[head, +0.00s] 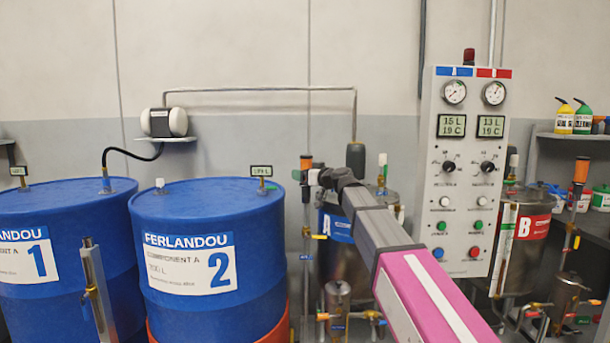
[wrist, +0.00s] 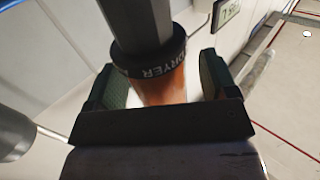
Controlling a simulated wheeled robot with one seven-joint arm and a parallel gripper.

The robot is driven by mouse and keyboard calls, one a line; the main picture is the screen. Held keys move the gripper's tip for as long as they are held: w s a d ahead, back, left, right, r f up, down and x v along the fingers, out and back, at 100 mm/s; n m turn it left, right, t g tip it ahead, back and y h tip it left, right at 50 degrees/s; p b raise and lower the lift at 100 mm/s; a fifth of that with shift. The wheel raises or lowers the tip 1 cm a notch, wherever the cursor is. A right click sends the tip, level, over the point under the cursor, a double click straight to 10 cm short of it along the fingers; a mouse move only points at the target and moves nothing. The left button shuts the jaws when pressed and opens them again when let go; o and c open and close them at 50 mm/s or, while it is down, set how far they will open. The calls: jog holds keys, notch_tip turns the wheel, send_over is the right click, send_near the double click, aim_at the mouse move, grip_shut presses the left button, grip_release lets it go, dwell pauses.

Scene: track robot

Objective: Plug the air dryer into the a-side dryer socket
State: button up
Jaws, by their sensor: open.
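In the wrist view the air dryer (wrist: 158,88) is an orange cylinder with a dark band lettered DRYER and a dark grey cylinder adjoining it. It stands between the jaws of my gripper (wrist: 160,66). The jaws are open, with gaps on both sides of the orange part. In the head view my gripper (head: 317,178) is beside an orange-topped upright (head: 306,161) left of tank A (head: 340,225); this seems to be the same dryer. My arm hides part of tank A. I cannot make out the a-side dryer socket.
Blue drums 1 (head: 60,195) and 2 (head: 205,195) stand at left. The control panel (head: 465,215) stands right of my arm, with tank B (head: 522,245) beyond. Thin pipes and valves crowd around both tanks. A metal pipe (head: 260,89) runs along the wall.

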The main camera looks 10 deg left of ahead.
jog(key=v, duration=1)
jog(key=shift+d, duration=0.3)
jog(key=shift+s, duration=0.15)
